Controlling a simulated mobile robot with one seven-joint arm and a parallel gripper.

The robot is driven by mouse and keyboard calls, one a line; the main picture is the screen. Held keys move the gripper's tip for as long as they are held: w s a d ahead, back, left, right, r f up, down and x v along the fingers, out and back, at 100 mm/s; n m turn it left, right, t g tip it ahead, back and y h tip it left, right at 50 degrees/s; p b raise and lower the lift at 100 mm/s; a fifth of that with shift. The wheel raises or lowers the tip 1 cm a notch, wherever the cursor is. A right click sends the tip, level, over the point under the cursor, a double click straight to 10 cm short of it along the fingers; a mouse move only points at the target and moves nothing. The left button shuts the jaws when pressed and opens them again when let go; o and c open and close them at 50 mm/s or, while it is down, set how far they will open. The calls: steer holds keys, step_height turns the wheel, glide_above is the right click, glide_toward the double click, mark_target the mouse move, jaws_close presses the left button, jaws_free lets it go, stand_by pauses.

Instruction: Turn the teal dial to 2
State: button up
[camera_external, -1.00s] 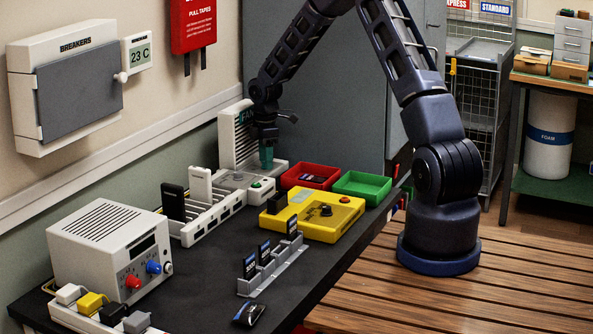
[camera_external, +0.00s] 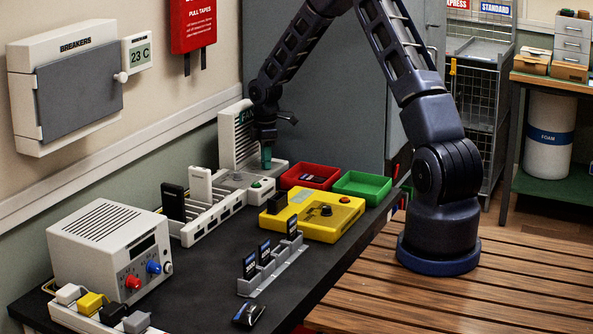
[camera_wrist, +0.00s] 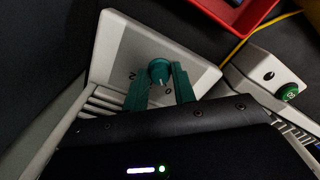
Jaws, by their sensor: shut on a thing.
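The teal dial (camera_wrist: 159,72) sits on a light grey panel (camera_wrist: 120,40) in the wrist view. A "2" shows to its left and a "0" below it; a pale mark is on its top near the lower side. My gripper (camera_wrist: 160,82) has its teal fingers on either side of the dial and is shut on it. In the external view my gripper (camera_external: 267,158) points down at the base of the white fan unit (camera_external: 232,135), and the dial is hidden there behind the fingers.
A green button (camera_external: 256,184) is on a small box close by. A red tray (camera_external: 330,186) and a green tray (camera_external: 362,184) stand to the right.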

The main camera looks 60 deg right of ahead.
steer(key=m, duration=0.8)
steer(key=shift+m, duration=0.3)
steer(key=m, duration=0.3)
steer(key=shift+m, duration=2.2)
steer(key=o, duration=1)
steer(key=shift+r, duration=0.1)
step_height(320, 180, up, 11)
steer(key=shift+f, duration=0.2)
